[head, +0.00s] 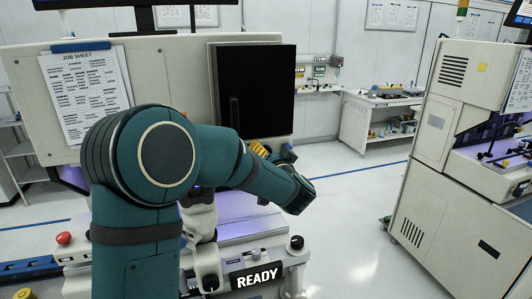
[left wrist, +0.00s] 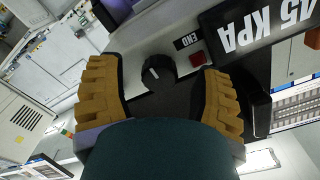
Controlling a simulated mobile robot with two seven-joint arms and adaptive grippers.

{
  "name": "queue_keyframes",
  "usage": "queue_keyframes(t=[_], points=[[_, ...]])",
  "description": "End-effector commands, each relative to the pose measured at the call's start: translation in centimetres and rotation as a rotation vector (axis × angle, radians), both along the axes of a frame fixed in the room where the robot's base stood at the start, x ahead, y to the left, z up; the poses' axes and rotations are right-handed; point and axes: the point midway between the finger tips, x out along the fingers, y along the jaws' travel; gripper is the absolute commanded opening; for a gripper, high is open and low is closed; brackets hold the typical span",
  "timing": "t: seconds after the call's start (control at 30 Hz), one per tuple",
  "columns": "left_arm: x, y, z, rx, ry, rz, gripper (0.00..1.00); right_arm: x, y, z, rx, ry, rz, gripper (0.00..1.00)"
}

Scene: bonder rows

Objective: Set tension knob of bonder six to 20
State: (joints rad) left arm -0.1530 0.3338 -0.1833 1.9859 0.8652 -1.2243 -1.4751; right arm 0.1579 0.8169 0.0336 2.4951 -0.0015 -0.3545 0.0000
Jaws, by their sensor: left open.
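A round black knob (left wrist: 158,73) with a white pointer line is in the left wrist view, on the face of a machine. Its scale and name are not readable. My left gripper (left wrist: 160,82) is open, with one yellow ribbed finger on each side of the knob and visible gaps to both. In the head view my teal left arm crosses the machine (head: 176,70), and the yellow fingers (head: 262,148) show only partly behind it. The knob is hidden there. Neither view shows a bonder number. My right gripper is not in view.
The machine carries a job sheet (head: 86,92), a black door panel (head: 254,92) and a READY sign (head: 257,276). Another machine (head: 440,180) stands right across open floor.

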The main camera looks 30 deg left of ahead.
Motion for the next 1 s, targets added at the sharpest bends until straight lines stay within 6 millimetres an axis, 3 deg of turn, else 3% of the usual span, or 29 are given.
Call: queue_keyframes(t=[0.4,0.47,0.6,1.0], points=[[0.54,0.6,-0.04,0.001,0.001,-0.001,0.66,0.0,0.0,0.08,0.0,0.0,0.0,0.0],[0.54,0.6,-0.04,0.001,0.001,-0.001,0.5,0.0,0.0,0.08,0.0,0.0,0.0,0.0],[0.53,0.6,-0.03,0.0,0.001,-0.001,0.01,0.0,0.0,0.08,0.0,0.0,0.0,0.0],[0.5,0.63,-0.1,-0.003,-0.001,0.0,0.0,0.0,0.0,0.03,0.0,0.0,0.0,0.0]])
